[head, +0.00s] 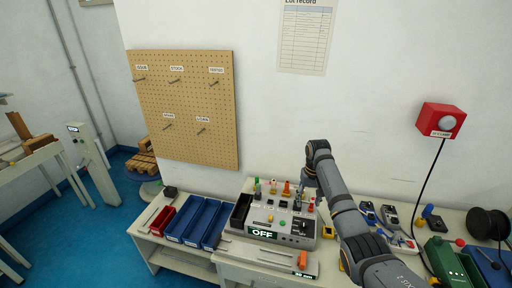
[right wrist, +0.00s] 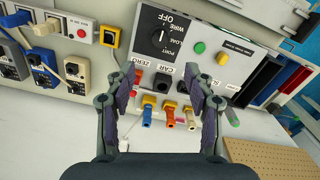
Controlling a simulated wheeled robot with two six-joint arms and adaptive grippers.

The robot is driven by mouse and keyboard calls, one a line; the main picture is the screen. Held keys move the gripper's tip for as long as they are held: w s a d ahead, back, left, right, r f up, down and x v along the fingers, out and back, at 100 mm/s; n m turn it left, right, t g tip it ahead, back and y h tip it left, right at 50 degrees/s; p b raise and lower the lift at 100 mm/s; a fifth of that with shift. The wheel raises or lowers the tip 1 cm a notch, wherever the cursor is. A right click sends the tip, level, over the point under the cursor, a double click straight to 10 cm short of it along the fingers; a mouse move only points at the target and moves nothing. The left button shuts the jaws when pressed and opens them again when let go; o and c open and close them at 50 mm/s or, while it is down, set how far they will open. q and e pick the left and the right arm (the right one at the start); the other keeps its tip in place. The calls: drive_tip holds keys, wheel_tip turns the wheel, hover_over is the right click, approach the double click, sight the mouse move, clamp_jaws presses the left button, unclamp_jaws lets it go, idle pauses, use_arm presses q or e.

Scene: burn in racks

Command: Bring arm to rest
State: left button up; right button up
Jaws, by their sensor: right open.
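My right arm (head: 346,213) comes in from the lower right of the head view and reaches over the grey test box (head: 262,217). My right gripper (right wrist: 160,85) is open and empty in the right wrist view, with its two fingers spread apart. I cannot tell whether a finger touches the box. In the head view the gripper is mostly hidden by the arm. My left gripper is not in view.
Blue bins (head: 205,222) and a red bin (head: 162,220) stand left of the box. Small clamps and connectors (head: 390,215) lie to the right, with a green case (head: 445,262) and black reel (head: 487,223). A pegboard (head: 190,105) and red wall box (head: 441,119) hang behind.

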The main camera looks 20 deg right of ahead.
drive_tip(key=s+a+f+n, duration=0.1)
drive_tip(key=s+a+f, duration=0.1)
drive_tip(key=s+f, duration=0.1)
drive_tip(key=s+a+f+t, duration=0.1)
drive_tip(key=s+a+f, duration=0.1)
drive_tip(key=s+f, duration=0.1)
drive_tip(key=s+a+f+n+h, duration=0.1)
drive_tip(key=s+a+f, duration=0.1)
drive_tip(key=s+f, duration=0.2)
drive_tip(key=shift+s+a+n, duration=0.3)
drive_tip(key=shift+s, duration=0.25)
drive_tip(key=s+a+r+n+t, duration=0.1)
drive_tip(key=s+a+r, duration=0.15)
drive_tip(key=s, duration=0.65)
drive_tip(key=s+a+r+n+t, duration=0.15)
drive_tip(key=s+a, duration=0.25)
drive_tip(key=s, duration=0.5)
wheel_tip(320, 180, down, 27)
drive_tip(key=s+d+m+g+b, duration=0.1)
drive_tip(key=d+b, duration=0.2)
drive_tip(key=s+d+f+g+b, duration=0.1)
drive_tip(key=s+f+b, duration=0.1)
drive_tip(key=s+f, duration=1.7)
drive_tip(key=shift+s+f, duration=0.3)
drive_tip(key=shift+f, duration=0.5)
